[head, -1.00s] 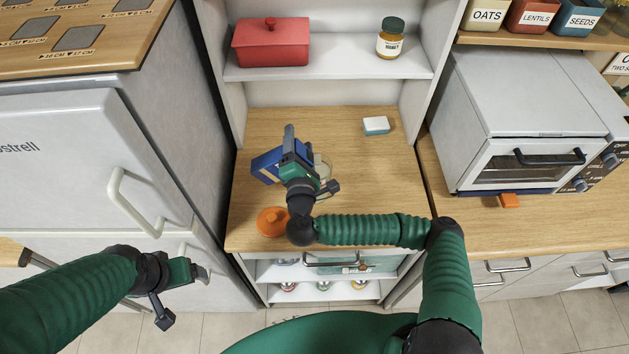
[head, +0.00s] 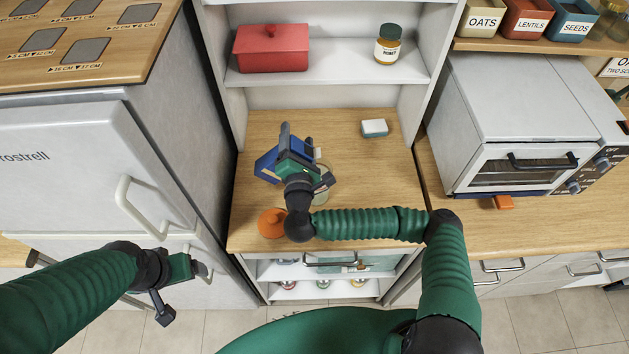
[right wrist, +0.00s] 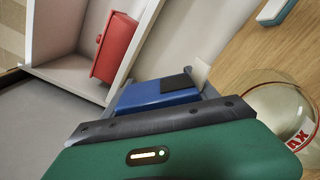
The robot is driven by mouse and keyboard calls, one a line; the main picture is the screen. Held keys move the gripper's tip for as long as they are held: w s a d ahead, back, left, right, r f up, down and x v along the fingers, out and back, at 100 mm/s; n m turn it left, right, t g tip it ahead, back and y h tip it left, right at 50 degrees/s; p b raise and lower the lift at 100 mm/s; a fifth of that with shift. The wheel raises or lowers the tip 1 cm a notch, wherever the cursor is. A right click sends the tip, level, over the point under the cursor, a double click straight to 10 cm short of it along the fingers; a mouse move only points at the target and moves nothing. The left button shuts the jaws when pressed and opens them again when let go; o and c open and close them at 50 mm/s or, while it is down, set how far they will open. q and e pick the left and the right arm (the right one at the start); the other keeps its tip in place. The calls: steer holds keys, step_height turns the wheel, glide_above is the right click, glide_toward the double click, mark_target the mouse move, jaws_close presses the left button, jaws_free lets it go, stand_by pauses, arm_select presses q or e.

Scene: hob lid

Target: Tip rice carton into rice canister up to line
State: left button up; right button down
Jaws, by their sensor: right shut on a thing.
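The blue rice carton (head: 267,166) is in my right gripper (head: 290,145), tilted above the wooden counter. It also shows in the right wrist view (right wrist: 150,95), where a pale piece sticks out beside its end. The clear rice canister (head: 323,190) stands just right of the gripper, partly hidden by it. In the right wrist view the glass canister (right wrist: 275,98) shows red "MAX" lettering. Its fill level and any falling rice cannot be made out. My left gripper (head: 203,270) is by the fridge, away from the counter; its finger gap is unclear.
An orange lid (head: 272,222) lies at the counter's front left. A white and teal sponge (head: 374,128) lies at the back right. A red box (head: 271,48) and honey jar (head: 388,45) stand on the shelf above. A toaster oven (head: 525,125) stands right.

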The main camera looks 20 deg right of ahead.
steer(key=shift+a+r, duration=0.15)
steer(key=shift+r, duration=0.4)
steer(key=shift+f, duration=0.1)
steer(key=n, duration=0.1)
steer(key=f+n, duration=0.1)
steer(key=n, duration=0.1)
steer(key=n+p, duration=0.1)
steer(key=n, duration=0.1)
steer(key=shift+f, duration=0.35)
steer(key=f+n, duration=0.1)
steer(key=n, duration=0.2)
steer(key=shift+f, duration=0.2)
